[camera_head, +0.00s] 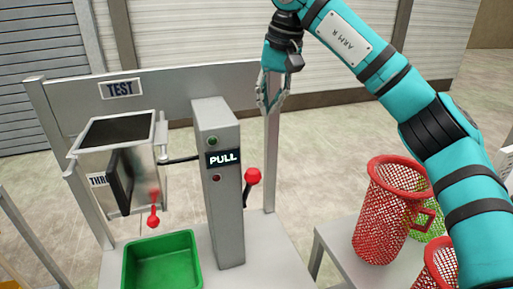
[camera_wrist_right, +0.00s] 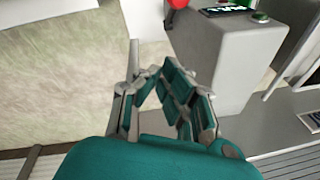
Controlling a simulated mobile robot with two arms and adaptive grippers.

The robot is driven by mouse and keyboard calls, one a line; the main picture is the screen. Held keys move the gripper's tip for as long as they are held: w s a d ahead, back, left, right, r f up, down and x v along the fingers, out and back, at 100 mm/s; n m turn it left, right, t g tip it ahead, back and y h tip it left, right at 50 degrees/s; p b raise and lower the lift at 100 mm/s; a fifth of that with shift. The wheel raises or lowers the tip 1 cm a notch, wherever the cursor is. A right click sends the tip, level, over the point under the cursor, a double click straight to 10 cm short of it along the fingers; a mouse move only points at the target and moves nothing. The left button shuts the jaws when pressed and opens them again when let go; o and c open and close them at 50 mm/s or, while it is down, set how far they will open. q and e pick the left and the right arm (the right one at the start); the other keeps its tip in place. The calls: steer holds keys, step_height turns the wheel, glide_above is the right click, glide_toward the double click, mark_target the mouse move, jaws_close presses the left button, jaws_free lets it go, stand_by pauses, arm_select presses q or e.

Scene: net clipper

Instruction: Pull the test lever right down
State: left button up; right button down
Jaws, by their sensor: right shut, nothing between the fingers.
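The test lever has a red ball knob (camera_head: 253,176) on the right side of a grey post (camera_head: 226,200) with a lit PULL sign (camera_head: 223,158). In the right wrist view the red knob (camera_wrist_right: 178,3) shows at the top edge, left of the PULL sign (camera_wrist_right: 229,9). My right gripper (camera_head: 268,108) is shut and empty, pointing down. In the picture it is above and slightly right of the knob, apart from it. Its fingers (camera_wrist_right: 165,85) also show in the right wrist view. My left gripper is not in view.
Left of the post are a box with a dark top (camera_head: 118,130), a small red clipper-like part (camera_head: 153,208) and a green bin (camera_head: 160,272). A TEST sign (camera_head: 121,89) hangs on the back panel. Red mesh baskets (camera_head: 390,210) and a green one (camera_head: 428,222) stand at right.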

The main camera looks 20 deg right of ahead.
arm_select(q)
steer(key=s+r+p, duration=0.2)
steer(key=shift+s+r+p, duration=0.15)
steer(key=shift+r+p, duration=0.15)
steer(key=shift+p, duration=0.1)
arm_select(e)
step_height(320, 180, down, 11)
steer(key=s+a, duration=0.1)
steer(key=a, duration=0.1)
steer(key=shift+s+a, duration=0.35)
steer(key=shift+s, duration=0.05)
steer(key=shift+f, duration=0.1)
